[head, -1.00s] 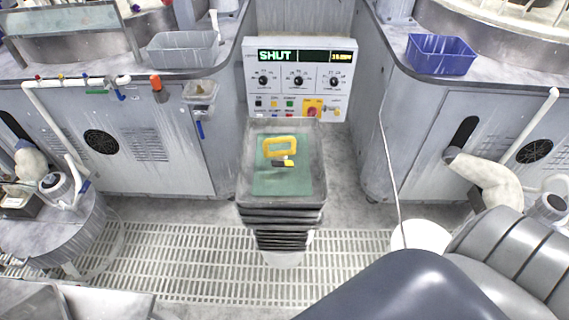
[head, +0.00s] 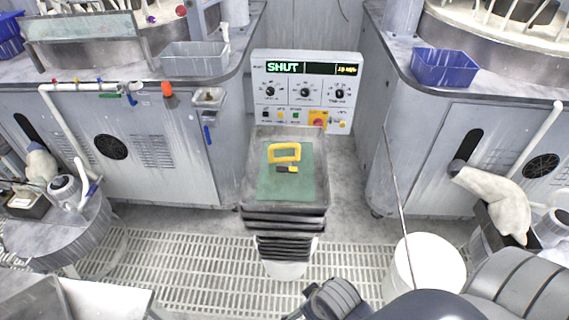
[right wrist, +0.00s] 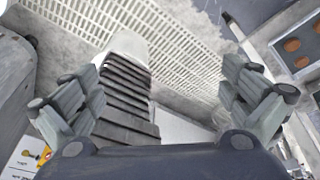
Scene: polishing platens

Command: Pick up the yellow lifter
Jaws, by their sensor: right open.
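The yellow lifter (head: 284,153) is a yellow loop handle with a dark and yellow foot. It rests on a green mat (head: 304,186) in the top grey tray (head: 249,196) of a stack, in the middle of the head view. My right gripper (right wrist: 175,100) shows in the right wrist view with its two fingers spread wide and nothing between them. Behind them the stack's dark tray edges (right wrist: 128,95) show, left of the middle. In the head view only part of my right arm shows, at the bottom right, well short of the lifter. My left gripper is not in view.
A control panel (head: 305,83) reading SHUT stands behind the trays. Grey cabinets flank both sides, with a grey bin (head: 194,56) and a blue bin (head: 444,68) on top. A white bucket (head: 428,268) with a thin rod stands at the right on the floor grating.

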